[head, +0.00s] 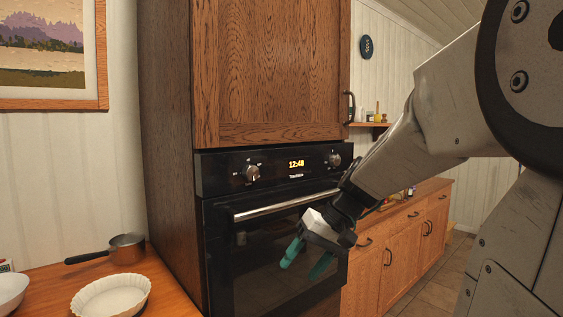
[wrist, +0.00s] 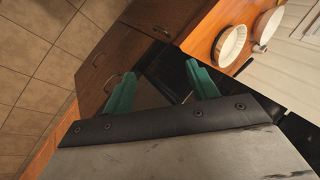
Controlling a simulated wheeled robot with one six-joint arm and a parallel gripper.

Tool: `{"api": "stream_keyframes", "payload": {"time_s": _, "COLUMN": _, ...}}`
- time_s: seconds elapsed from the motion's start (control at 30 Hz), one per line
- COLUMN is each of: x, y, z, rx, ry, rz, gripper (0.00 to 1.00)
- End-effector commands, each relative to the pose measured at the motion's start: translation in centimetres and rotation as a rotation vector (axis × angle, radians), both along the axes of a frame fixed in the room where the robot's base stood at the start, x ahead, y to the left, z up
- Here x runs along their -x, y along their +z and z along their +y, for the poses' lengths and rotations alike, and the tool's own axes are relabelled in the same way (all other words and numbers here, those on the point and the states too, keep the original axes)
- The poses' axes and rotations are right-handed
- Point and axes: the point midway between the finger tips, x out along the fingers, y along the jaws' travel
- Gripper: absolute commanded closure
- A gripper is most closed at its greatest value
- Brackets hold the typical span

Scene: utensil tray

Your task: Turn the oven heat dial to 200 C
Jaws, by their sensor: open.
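The black oven (head: 270,240) is built into a wooden cabinet in the head view. Its control panel has a left dial (head: 251,173) and a right dial (head: 334,160), with a lit clock (head: 296,164) between them reading about 12:40. The dial markings are too small to read, so I cannot tell which one is the heat dial or its setting. My gripper (head: 306,262) is open and empty, in front of the oven door, below the handle and the panel. In the wrist view its green fingers (wrist: 160,92) are spread apart, and neither dial shows there.
A horizontal oven handle (head: 285,205) runs below the panel. A wooden counter at lower left holds a saucepan (head: 126,249) and a white fluted dish (head: 111,296). Low wooden cabinets (head: 405,250) stand to the right. Tiled floor (wrist: 40,80) shows in the wrist view.

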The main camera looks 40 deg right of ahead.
Motion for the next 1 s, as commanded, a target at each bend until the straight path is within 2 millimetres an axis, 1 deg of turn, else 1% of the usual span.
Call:
{"api": "stream_keyframes", "payload": {"time_s": 0.03, "x": -2.7, "y": 0.9, "z": -4.0, "rx": -0.042, "ry": -0.042, "rz": -0.117, "gripper": 0.42}}
{"api": "stream_keyframes", "payload": {"time_s": 0.07, "x": -4.2, "y": 1.7, "z": -6.3, "rx": -0.052, "ry": -0.053, "rz": -0.206, "gripper": 0.42}}
{"api": "stream_keyframes", "payload": {"time_s": 0.1, "x": -6.0, "y": 2.7, "z": -9.3, "rx": -0.048, "ry": -0.065, "rz": -0.328, "gripper": 0.42}}
{"api": "stream_keyframes", "payload": {"time_s": 0.17, "x": -8.2, "y": 4.5, "z": -13.9, "rx": -0.006, "ry": -0.079, "rz": -0.51, "gripper": 0.42}}
{"api": "stream_keyframes", "payload": {"time_s": 0.2, "x": -9.2, "y": 5.8, "z": -16.9, "rx": 0.044, "ry": -0.087, "rz": -0.625, "gripper": 0.42}}
{"api": "stream_keyframes", "payload": {"time_s": 0.27, "x": -10.4, "y": 7.6, "z": -21.1, "rx": 0.139, "ry": -0.094, "rz": -0.785, "gripper": 0.42}}
{"api": "stream_keyframes", "payload": {"time_s": 0.3, "x": -10.9, "y": 8.9, "z": -23.5, "rx": 0.215, "ry": -0.094, "rz": -0.878, "gripper": 0.42}}
{"api": "stream_keyframes", "payload": {"time_s": 0.4, "x": -11.6, "y": 11.7, "z": -28.3, "rx": 0.418, "ry": -0.085, "rz": -1.063, "gripper": 0.42}}
{"api": "stream_keyframes", "payload": {"time_s": 0.5, "x": -11.9, "y": 14.0, "z": -31.1, "rx": 0.601, "ry": -0.061, "rz": -1.176, "gripper": 0.42}}
{"api": "stream_keyframes", "payload": {"time_s": 0.6, "x": -12.0, "y": 15.3, "z": -32.2, "rx": 0.733, "ry": -0.028, "rz": -1.235, "gripper": 0.42}}
{"api": "stream_keyframes", "payload": {"time_s": 0.7, "x": -12.2, "y": 15.9, "z": -32.6, "rx": 0.808, "ry": 0.0, "rz": -1.26, "gripper": 0.42}}
{"api": "stream_keyframes", "payload": {"time_s": 0.77, "x": -12.5, "y": 16.1, "z": -32.6, "rx": 0.828, "ry": 0.009, "rz": -1.266, "gripper": 0.42}}
{"api": "stream_keyframes", "payload": {"time_s": 0.87, "x": -13.6, "y": 16.1, "z": -32.6, "rx": 0.838, "ry": 0.016, "rz": -1.268, "gripper": 0.42}}
{"api": "stream_keyframes", "payload": {"time_s": 1.0, "x": -15.9, "y": 16.0, "z": -32.5, "rx": 0.834, "ry": 0.016, "rz": -1.268, "gripper": 0.42}}
